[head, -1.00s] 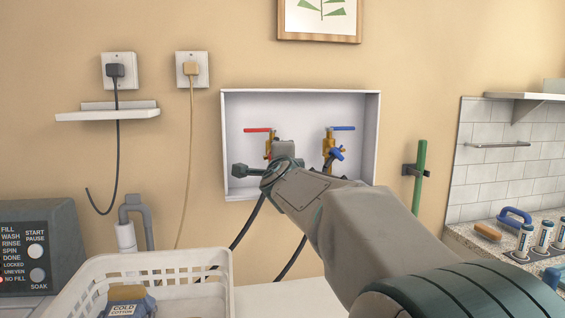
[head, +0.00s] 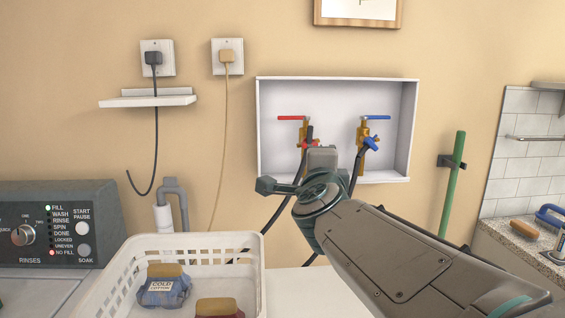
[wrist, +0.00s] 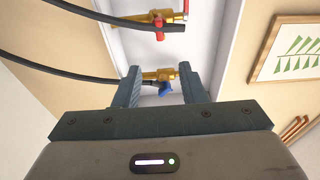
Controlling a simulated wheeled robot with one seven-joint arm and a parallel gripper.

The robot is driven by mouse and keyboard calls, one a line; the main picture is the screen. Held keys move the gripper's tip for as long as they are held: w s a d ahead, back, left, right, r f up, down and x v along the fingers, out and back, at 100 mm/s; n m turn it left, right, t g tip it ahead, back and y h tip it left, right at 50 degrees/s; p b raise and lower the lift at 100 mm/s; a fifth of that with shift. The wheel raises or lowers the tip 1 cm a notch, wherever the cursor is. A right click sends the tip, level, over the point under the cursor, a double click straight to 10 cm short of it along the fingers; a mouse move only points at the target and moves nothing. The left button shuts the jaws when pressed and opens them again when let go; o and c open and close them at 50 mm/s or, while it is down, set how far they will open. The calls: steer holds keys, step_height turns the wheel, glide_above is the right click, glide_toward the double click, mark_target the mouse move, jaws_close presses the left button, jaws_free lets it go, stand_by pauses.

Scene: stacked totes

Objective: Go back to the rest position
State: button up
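My gripper (wrist: 161,88) shows in the wrist view with its two fingers apart and nothing held between them. Behind the gap is a brass valve with a blue knob (wrist: 164,89); it looks apart from the fingers, though depth is hard to judge. In the head view my gripper (head: 290,186) is in front of the lower part of the white wall box (head: 337,80). The box holds a red-handled valve (head: 292,118) and a blue-handled valve (head: 375,117), each with a black hose. My gripper and arm partly hide the hoses.
A white basket (head: 100,285) with cloth items stands below on the left, beside the washer panel (head: 60,225). A small shelf (head: 147,101) and two plugged sockets are on the wall. A green pole (head: 453,185) stands right of the box. A tiled counter is at far right.

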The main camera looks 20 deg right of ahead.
steer(key=shift+a, duration=0.15)
steer(key=s+a+f+n+g+y+p, duration=0.3)
steer(key=a+f+n+g+y+p, duration=0.35)
steer(key=a+n, duration=0.5)
steer(key=s+d+f+n+g+p, duration=0.1)
steer(key=s+f+n+g, duration=0.3)
steer(key=s, duration=0.4)
steer(key=s+d+f+n+g+p, duration=0.2)
steer(key=s+f+n+g+p, duration=0.1)
steer(key=s+f+n, duration=0.3)
step_height(320, 180, down, 2)
steer(key=shift+s+d+f+g+p, duration=0.1)
steer(key=shift+s+d+g+p, duration=0.3)
steer(key=shift+s, duration=0.45)
